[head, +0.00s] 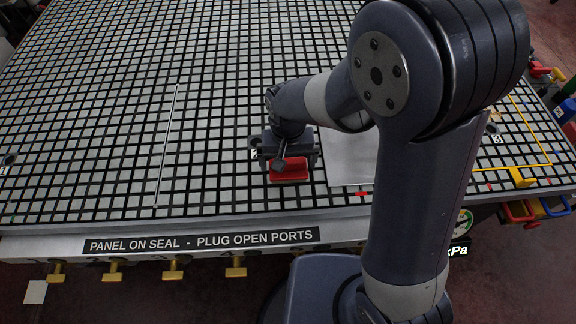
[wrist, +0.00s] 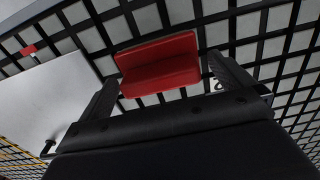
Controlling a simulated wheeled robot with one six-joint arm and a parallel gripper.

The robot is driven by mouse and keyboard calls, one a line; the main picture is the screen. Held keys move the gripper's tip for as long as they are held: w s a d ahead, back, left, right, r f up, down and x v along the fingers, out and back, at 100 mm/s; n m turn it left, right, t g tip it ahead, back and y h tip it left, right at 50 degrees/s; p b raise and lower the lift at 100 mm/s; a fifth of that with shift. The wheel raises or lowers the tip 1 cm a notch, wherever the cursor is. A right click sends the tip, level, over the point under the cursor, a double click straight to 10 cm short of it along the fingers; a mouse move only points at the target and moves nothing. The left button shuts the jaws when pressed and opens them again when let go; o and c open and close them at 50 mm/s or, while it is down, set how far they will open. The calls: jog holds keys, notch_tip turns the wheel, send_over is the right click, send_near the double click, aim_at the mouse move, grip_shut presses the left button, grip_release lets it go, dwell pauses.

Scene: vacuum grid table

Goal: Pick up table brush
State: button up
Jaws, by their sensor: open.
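A red block-like object (head: 290,170), which I take for the table brush, is on the grid table (head: 90,180) near its front edge. In the wrist view the same red brush (wrist: 160,66) shows a flat upper part and a thicker lower part. My gripper (head: 288,158) is right above and behind it in the head view. In the wrist view my open gripper (wrist: 165,95) has one finger on each side of the brush, with gaps visible. I cannot tell how far the fingertips are above the table. No bristles can be made out.
A pale flat panel (head: 350,160) lies just right of the brush and also shows in the wrist view (wrist: 45,100). A thin rod (head: 167,145) lies to the left. Yellow valve handles (head: 235,267) line the front edge.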

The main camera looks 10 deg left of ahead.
jog(key=shift+f, duration=0.95)
jog(key=c, duration=0.9)
